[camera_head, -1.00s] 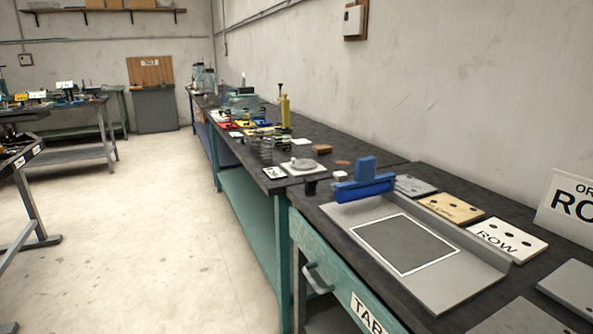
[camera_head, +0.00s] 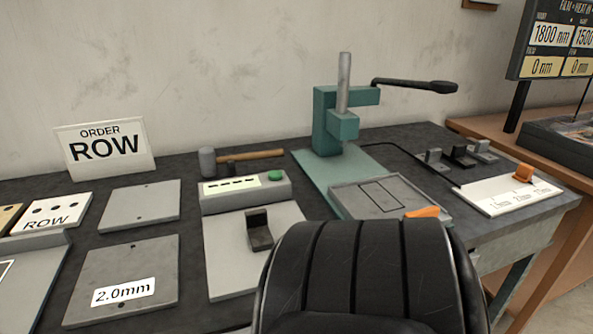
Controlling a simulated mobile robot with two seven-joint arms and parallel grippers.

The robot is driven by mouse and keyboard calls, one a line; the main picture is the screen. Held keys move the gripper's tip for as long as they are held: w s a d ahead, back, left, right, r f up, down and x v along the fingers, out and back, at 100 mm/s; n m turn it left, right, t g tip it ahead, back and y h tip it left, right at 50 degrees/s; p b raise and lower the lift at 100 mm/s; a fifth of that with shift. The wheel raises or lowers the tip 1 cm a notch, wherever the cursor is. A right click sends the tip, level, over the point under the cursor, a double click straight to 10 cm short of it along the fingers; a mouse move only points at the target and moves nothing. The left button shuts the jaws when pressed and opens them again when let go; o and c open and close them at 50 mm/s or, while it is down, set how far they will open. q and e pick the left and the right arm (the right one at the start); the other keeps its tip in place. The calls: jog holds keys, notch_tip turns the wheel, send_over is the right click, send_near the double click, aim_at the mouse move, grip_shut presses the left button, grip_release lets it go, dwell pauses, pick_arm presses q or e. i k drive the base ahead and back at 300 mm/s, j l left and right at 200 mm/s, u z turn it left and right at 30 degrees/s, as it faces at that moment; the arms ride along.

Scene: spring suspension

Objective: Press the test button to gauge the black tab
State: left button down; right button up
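The test button (camera_head: 275,175) is a green dome at the right end of a grey gauge box with a pale, dashed display (camera_head: 232,185). In front of the box, a black tab (camera_head: 259,230) with an upright block stands on a light grey plate (camera_head: 225,265). Another black tab (camera_head: 463,156) stands between two grey ones at the right, behind a white scale board. Neither my left nor my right gripper shows in the head view. Nothing is seen touching the button or the tabs.
A green lever press (camera_head: 338,130) with a long black handle stands right of the gauge. A hammer (camera_head: 240,158) lies behind the gauge. A plate marked 2.0mm (camera_head: 125,280) lies at left. A white scale board (camera_head: 512,192) with an orange slider sits at right. A black ribbed shape hides the bottom centre.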

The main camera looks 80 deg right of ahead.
aim_at(273, 175)
jog(key=z, duration=2.15)
